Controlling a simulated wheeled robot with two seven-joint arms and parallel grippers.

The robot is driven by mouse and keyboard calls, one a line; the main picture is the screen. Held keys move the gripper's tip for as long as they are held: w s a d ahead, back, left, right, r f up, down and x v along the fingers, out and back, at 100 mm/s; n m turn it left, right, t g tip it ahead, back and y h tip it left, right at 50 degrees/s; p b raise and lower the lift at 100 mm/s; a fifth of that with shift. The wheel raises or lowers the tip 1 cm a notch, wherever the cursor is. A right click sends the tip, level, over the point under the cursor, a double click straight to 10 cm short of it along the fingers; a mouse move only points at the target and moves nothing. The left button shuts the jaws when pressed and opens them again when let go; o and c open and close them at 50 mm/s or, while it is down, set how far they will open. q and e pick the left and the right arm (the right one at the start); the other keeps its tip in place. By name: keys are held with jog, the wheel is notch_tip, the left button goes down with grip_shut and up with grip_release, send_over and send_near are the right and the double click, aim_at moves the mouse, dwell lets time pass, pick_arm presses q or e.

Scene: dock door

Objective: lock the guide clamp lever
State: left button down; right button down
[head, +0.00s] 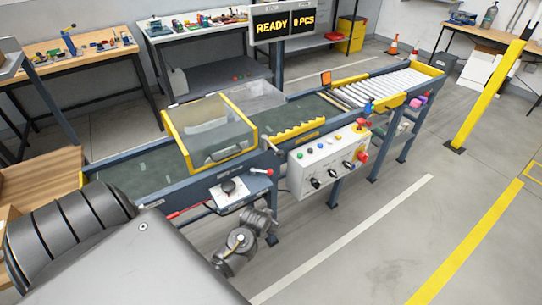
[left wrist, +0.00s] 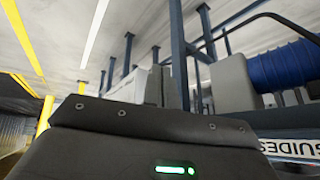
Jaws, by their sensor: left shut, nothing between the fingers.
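A small grey plate (head: 240,190) juts from the near side of the conveyor. It carries a black knob (head: 229,186) and a short lever with a red tip (head: 262,171). A red handle (head: 185,211) sticks out at its left; I cannot tell which is the guide clamp lever. My left gripper (head: 264,219) is just below and in front of the plate, shut and empty, apart from the red-tipped lever. In the left wrist view, part of a GUIDES label (left wrist: 294,149) shows at the lower right, below a blue ribbed part (left wrist: 283,64). My right gripper is not in view.
A white control box (head: 328,158) with knobs and a red button hangs right of the plate. A yellow-framed clear hood (head: 211,131) stands over the belt. A sign (head: 283,23) reads READY 0 PCS. The floor right of the conveyor is clear up to a yellow post (head: 487,97).

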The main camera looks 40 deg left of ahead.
pick_arm(q)
notch_tip(320, 180, up, 12)
jog(key=w+a+n+t+p, duration=0.1)
jog(key=w+a, duration=0.1)
jog(key=n+t+y, duration=0.1)
jog(key=n, duration=0.1)
send_near(261, 171)
notch_tip(261, 171, up, 2)
jog(key=w+d, duration=0.3)
jog(key=shift+s+a+r, duration=0.15)
jog(key=shift+s+a, duration=0.05)
jog(key=x, duration=1)
